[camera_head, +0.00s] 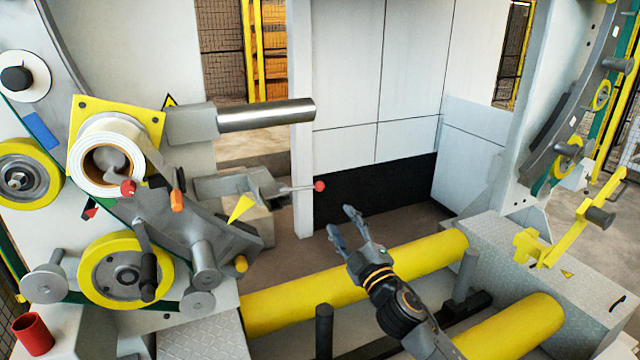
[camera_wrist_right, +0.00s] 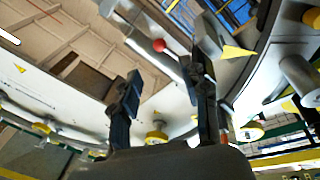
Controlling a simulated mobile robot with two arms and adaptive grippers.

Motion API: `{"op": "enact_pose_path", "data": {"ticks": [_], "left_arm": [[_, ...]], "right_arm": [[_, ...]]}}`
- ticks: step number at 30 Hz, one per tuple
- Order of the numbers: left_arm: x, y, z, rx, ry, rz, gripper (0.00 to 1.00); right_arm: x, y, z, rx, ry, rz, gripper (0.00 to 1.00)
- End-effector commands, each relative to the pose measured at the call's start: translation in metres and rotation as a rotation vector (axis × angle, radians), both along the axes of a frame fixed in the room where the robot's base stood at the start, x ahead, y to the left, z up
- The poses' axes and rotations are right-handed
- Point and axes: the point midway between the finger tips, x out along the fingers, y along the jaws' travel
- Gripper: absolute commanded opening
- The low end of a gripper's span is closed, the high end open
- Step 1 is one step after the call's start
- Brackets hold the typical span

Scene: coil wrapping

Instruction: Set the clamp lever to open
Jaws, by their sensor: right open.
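A lever with a thin metal rod and a red ball knob (camera_head: 319,186) sticks out to the right from a grey block (camera_head: 240,200) on the machine; I take it to be the clamp lever. The rod lies nearly level. In the right wrist view, the red knob (camera_wrist_right: 158,45) shows beyond and between my fingers. My right gripper (camera_head: 341,219) is open and empty, a little below and right of the knob, apart from it. Its two fingers also show in the wrist view (camera_wrist_right: 166,78). My left gripper is not in view.
A white roll (camera_head: 107,157) and a smaller red knob (camera_head: 128,188) are on the machine at left. A steel shaft (camera_head: 265,114) juts out above the lever. Yellow rollers (camera_head: 300,301) run below my right arm. Free space lies between gripper and back panels.

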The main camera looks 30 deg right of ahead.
Motion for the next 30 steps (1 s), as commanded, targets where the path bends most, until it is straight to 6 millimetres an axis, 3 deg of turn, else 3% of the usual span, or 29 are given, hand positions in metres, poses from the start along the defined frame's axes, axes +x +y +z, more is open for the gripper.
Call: {"op": "enact_pose_path", "data": {"ticks": [5, 21, 30], "left_arm": [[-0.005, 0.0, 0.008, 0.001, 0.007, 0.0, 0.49], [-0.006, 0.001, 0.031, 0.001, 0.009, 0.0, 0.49], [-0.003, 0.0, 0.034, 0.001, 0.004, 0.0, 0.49]], "right_arm": [[0.018, -0.002, 0.009, -0.001, -0.005, -0.001, 0.46], [0.114, -0.008, 0.028, 0.001, -0.002, -0.001, 0.46], [0.133, -0.009, 0.031, 0.0, -0.001, 0.0, 0.46]]}}
